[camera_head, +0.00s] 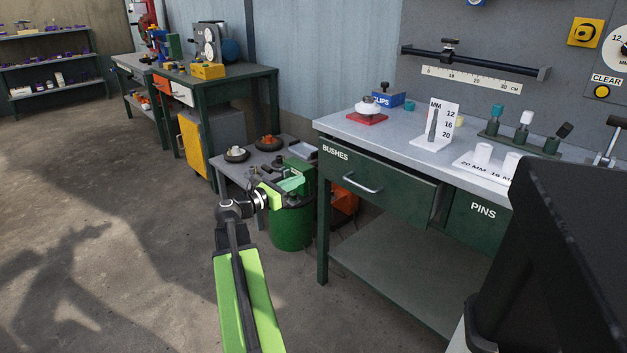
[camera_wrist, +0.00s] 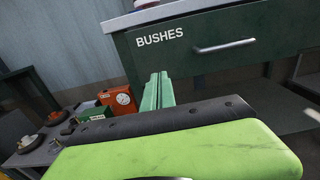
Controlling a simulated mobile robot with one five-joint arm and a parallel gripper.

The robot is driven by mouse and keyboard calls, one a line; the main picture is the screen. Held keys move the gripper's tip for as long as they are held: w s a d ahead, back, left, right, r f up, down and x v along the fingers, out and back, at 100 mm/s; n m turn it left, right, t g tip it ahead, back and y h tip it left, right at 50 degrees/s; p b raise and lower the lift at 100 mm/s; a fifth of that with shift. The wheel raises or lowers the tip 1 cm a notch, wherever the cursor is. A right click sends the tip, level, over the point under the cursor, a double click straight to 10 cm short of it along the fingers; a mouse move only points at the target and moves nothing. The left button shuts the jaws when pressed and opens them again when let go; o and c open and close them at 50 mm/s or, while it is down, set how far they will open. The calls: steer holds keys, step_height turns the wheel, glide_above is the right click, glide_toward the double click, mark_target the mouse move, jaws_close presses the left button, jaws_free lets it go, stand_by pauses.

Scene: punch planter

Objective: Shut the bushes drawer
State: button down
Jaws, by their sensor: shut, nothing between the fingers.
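The bushes drawer (camera_head: 385,187) is a dark green drawer under the left end of the workbench, with a white BUSHES label and a silver bar handle (camera_head: 362,184). Its front stands out from the bench, with its side showing at the right, so it is partly open. In the wrist view the drawer front (camera_wrist: 205,62) and its handle (camera_wrist: 225,46) fill the upper right. My gripper (camera_head: 296,183) is left of the drawer front in the head view, empty. Its teal fingers (camera_wrist: 158,88) are together, pointing up just below the label in the wrist view. I cannot tell whether they touch the drawer.
A pins drawer (camera_head: 482,212) is to the right of the bushes drawer. A low grey table (camera_head: 232,175) with round parts and a green bin (camera_head: 291,229) stand behind my gripper. A bench leg (camera_head: 322,240) is near. The floor at left is clear.

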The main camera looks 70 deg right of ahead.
mark_target(332, 164)
steer(key=x, duration=1.3)
steer(key=shift+f, duration=0.1)
steer(key=shift+d, duration=0.1)
